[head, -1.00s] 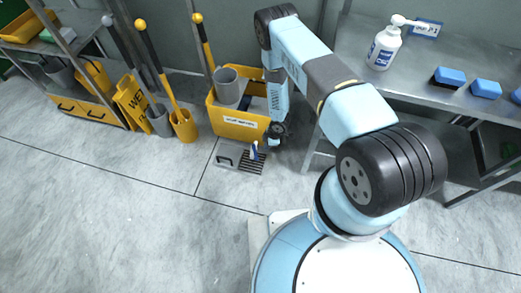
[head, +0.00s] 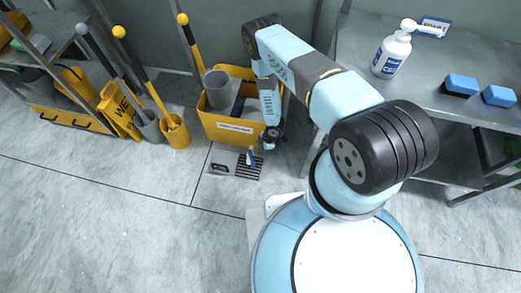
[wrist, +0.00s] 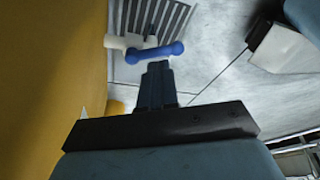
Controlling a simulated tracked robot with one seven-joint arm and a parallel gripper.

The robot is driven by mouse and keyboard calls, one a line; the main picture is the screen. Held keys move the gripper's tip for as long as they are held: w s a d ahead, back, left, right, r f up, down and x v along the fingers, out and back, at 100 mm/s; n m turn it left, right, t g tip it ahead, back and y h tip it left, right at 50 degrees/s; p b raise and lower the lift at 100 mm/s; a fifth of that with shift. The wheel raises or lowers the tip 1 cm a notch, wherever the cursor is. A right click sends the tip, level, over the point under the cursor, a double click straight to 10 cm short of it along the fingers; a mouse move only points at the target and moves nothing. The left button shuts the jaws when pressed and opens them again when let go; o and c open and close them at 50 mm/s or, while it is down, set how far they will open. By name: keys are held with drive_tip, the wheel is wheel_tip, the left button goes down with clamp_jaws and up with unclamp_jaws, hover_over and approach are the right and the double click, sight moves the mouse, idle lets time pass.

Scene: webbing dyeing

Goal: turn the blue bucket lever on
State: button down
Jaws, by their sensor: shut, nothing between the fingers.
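The blue lever (head: 251,157) is by the floor drain, low in front of the yellow mop bucket (head: 222,127). In the wrist view the lever (wrist: 158,53) is a blue bar with rounded ends, lying nearly level across the picture, beside a pale fitting (wrist: 120,42). My gripper (head: 268,140) is low at the bucket's front right corner, a little right of the lever. In the wrist view my gripper (wrist: 158,66) is shut and empty, its tips just on the near side of the lever. I cannot tell whether they touch it.
The yellow bucket wall (wrist: 45,70) rises close on the left in the wrist view. A slotted drain (wrist: 160,18) lies beyond the lever. A steel table (head: 435,105) stands to the right; mops in a yellow holder (head: 177,134) stand left. The front floor is clear.

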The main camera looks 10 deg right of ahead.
sight(252, 158)
drive_tip(key=x, duration=0.8)
drive_tip(key=shift+f, duration=0.25)
